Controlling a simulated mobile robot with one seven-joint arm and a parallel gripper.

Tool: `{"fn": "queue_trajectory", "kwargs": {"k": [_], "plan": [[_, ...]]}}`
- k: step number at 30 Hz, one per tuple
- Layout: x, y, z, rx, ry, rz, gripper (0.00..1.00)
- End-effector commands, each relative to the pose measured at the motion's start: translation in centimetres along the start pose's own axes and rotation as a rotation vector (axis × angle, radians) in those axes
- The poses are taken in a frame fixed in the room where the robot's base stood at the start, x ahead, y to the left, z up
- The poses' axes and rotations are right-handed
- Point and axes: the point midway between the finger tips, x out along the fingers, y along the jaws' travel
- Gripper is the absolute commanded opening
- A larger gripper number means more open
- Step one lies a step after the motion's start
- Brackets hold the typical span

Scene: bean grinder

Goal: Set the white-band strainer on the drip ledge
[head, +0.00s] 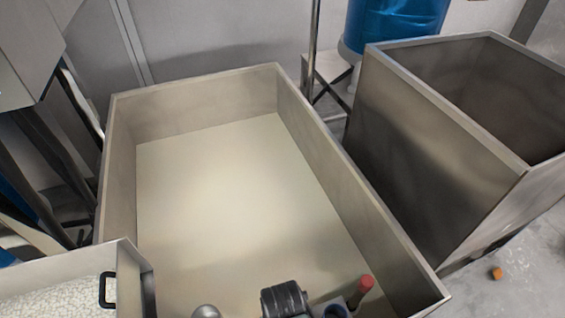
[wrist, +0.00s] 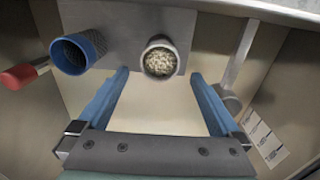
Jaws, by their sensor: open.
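A round cup with a pale whitish rim (wrist: 149,46), which looks like the white-band strainer, shows at the top centre of the wrist view against a grey metal panel. Its inside is filled with speckled tan grains. My gripper (wrist: 161,75) is open, its two blue fingers apart. In the picture, the fingertips lie to either side of the cup's lower part. I cannot tell how far they are from it in depth. I cannot single out the drip ledge with certainty. In the head view, the white-rimmed cup cannot be made out.
A blue-banded mesh strainer (wrist: 88,45) sits left of the cup, with a red handle (wrist: 18,77) beyond it. The head view shows a large, mostly empty metal bin (head: 220,190), a second bin (head: 435,140) to its right and a grain tray (head: 60,298) at lower left.

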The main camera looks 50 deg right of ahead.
Motion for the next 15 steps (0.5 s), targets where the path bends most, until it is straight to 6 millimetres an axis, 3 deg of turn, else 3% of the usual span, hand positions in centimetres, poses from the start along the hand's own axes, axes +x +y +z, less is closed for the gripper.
{"fn": "queue_trajectory", "kwargs": {"k": [1,6,15], "plan": [[-1.7,0.0,0.0,-0.001,0.003,0.0,1.0],[-4.8,0.0,0.0,0.0,0.002,0.0,1.0],[-6.9,0.0,0.0,0.0,0.0,0.0,1.0]]}}
